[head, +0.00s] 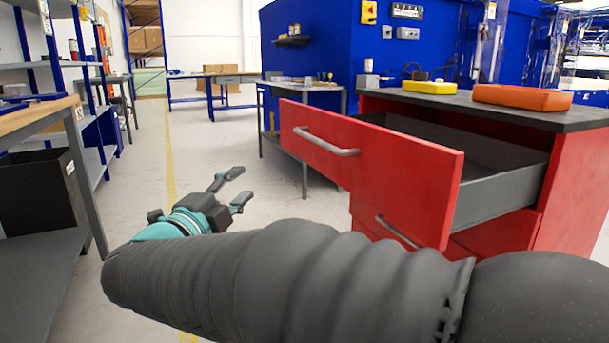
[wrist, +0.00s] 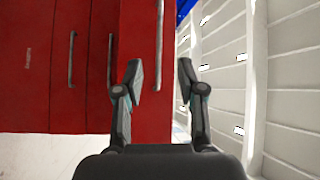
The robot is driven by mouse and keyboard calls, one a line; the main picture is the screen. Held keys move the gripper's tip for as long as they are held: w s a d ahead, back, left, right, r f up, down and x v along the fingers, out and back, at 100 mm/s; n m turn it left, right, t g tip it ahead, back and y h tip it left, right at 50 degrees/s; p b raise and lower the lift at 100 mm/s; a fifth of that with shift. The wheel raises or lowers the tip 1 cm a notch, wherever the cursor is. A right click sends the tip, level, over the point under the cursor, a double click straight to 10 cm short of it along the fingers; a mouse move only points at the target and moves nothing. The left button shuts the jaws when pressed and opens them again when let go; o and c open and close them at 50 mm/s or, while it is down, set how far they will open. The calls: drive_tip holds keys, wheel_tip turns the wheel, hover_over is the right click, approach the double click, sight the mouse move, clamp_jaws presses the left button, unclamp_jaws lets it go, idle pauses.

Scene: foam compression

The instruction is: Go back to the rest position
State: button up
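My gripper (head: 238,188) is open and empty in the head view, held over the floor to the left of the red drawer cabinet. In the wrist view my gripper (wrist: 160,80) shows its two fingers spread apart with nothing between them. The left finger overlaps the red drawer fronts from this angle. The red cabinet's top drawer (head: 390,165) is pulled open, with its handle (head: 325,142) facing left. My gripper is apart from that handle.
A yellow foam block (head: 430,87) and an orange foam block (head: 522,97) lie on the cabinet's dark top (head: 470,104). A workbench and shelf (head: 25,122) stand at the left. Between them is clear floor (head: 140,175). A table (head: 318,95) stands behind the drawer.

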drive_tip(key=a+f+n+g+y, duration=0.1)
drive_tip(key=a+f+n+y, duration=0.4)
drive_tip(key=a+n+y, duration=0.7)
drive_tip(key=s+d+f+n+g+y+p, duration=0.2)
drive_tip(key=s+f+n+g+y, duration=0.2)
drive_tip(key=s+f+n+g, duration=0.4)
drive_tip(key=s+d+f+n+g+h+p, duration=0.25)
drive_tip(key=s+d, duration=0.25)
drive_tip(key=d, duration=0.6)
drive_tip(key=s+d+f+n+g+h+p, duration=0.1)
drive_tip(key=s+d+f+n+g+h, duration=0.2)
drive_tip(key=d, duration=0.7)
drive_tip(key=s+d+r+m+t+h+p, duration=0.1)
drive_tip(key=s+d+r+m, duration=0.1)
drive_tip(key=d, duration=0.6)
drive_tip(key=s+d+r+m+t+h+p, duration=0.1)
drive_tip(key=s+d+r+m+h+p, duration=0.1)
drive_tip(key=d, duration=0.6)
wheel_tip(320, 180, up, 2)
drive_tip(key=shift+s+d+r+m, duration=0.1)
drive_tip(key=shift+s+d+m, duration=0.25)
drive_tip(key=shift+s+m, duration=0.55)
